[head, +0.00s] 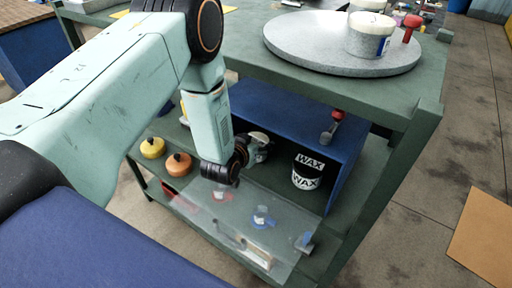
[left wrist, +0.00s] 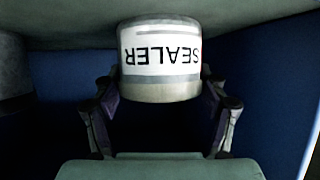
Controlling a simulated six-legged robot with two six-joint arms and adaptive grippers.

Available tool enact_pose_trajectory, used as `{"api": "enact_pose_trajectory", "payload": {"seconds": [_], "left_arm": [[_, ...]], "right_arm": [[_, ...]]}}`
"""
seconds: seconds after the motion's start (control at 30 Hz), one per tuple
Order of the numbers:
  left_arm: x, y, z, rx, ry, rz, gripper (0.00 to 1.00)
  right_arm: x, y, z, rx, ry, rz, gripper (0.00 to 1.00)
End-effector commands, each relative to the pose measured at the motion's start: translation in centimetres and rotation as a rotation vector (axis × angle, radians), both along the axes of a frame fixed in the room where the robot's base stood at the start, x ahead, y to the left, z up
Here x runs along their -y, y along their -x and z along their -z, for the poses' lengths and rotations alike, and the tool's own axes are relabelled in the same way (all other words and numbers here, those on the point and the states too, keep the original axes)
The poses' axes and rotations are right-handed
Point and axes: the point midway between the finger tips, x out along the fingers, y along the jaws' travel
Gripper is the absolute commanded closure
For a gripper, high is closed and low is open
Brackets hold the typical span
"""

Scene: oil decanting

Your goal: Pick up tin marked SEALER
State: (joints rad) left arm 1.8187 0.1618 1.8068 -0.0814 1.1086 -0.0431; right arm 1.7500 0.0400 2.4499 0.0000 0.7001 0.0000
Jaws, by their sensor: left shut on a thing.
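The tin marked SEALER (left wrist: 160,60) shows in the left wrist view, pale with a white label whose lettering appears upside down. My left gripper (left wrist: 160,88) is shut on it, one finger at each side. In the head view my left gripper (head: 258,148) is inside the blue open-fronted box (head: 345,158) on the lower shelf. My right gripper is not in view.
A tin marked WAX (head: 306,172) stands in the box, right of my gripper. A clear panel (head: 235,215) spreads before the box. Yellow (head: 152,147) and orange (head: 178,164) pots stand left. A grey round plate (head: 300,45) bearing a tub (head: 370,38) is on top.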

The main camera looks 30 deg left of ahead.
Motion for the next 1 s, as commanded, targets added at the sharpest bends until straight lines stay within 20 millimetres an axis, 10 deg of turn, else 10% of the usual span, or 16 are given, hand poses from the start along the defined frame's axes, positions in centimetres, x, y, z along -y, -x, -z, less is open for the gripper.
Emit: {"api": "enact_pose_trajectory", "payload": {"seconds": [0.3, 1.0], "left_arm": [[0.0, -0.1, -0.1, 0.003, 0.000, -0.001, 0.71], [0.1, 1.9, -3.4, -0.005, 0.002, -0.002, 0.72]], "right_arm": [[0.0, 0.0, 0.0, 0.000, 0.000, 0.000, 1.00], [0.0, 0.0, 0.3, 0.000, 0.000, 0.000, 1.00]]}}
